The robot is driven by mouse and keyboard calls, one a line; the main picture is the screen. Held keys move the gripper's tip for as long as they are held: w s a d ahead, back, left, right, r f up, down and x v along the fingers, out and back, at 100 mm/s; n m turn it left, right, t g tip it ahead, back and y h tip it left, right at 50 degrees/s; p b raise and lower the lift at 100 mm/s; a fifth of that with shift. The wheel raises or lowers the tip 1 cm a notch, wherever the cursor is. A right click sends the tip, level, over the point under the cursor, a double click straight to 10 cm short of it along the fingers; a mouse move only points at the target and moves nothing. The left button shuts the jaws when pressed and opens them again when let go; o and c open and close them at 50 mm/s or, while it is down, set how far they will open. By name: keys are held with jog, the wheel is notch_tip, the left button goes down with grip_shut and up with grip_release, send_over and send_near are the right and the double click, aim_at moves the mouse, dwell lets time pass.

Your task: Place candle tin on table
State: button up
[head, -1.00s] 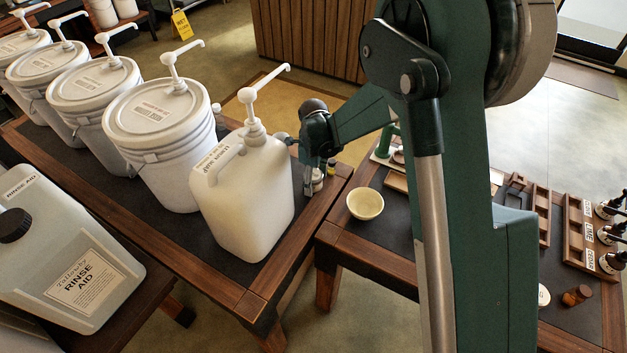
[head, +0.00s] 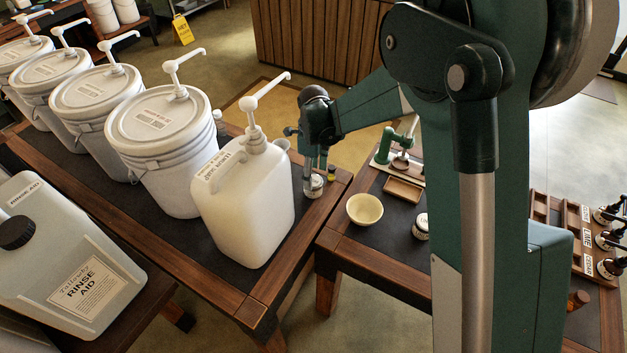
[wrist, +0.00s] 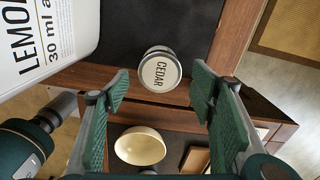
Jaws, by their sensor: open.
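In the head view the candle tin (head: 313,187) is just below my gripper (head: 317,168). My gripper is open and empty. In the wrist view the tin shows beyond and between the two spread green fingertips of my gripper (wrist: 160,97), and I see no contact. A second table (head: 345,243) with a dark top and wooden edge stands to the right across a gap.
A white pump jug (head: 245,205) stands close left of the tin. A cream bowl (head: 365,209), a small wooden tray (head: 403,190) and another white-lidded tin (head: 420,227) are on the right table. Several white pump buckets (head: 160,150) line the left.

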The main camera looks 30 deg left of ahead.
aim_at(315, 181)
jog(key=shift+r+p, duration=0.3)
jog(key=shift+r, duration=2.45)
jog(key=shift+d, duration=0.1)
jog(key=shift+w+d+r, duration=0.1)
jog(key=shift+d+r, duration=0.05)
jog(key=shift+r, duration=0.05)
jog(key=d+r+n+t, duration=0.1)
jog(key=d+r+n, duration=0.1)
jog(key=d+r, duration=0.7)
jog(key=d+r+n+t+y, duration=0.1)
jog(key=d+r+n, duration=0.25)
jog(key=d, duration=0.95)
jog(key=d+r+n+t, duration=0.1)
jog(key=d+r+n, duration=0.1)
jog(key=d+r, duration=0.75)
jog(key=s+d+n+t, duration=0.2)
jog(key=s+d+n, duration=0.2)
jog(key=s+d, duration=0.5)
jog(key=s+d+n+t+h, duration=0.1)
jog(key=s+d+n, duration=0.3)
jog(key=s+d, duration=0.6)
jog(key=d+t, duration=0.1)
jog(key=d, duration=0.7)
jog(key=shift+s+d+f+n, duration=0.2)
jog(key=shift+f+n, duration=0.15)
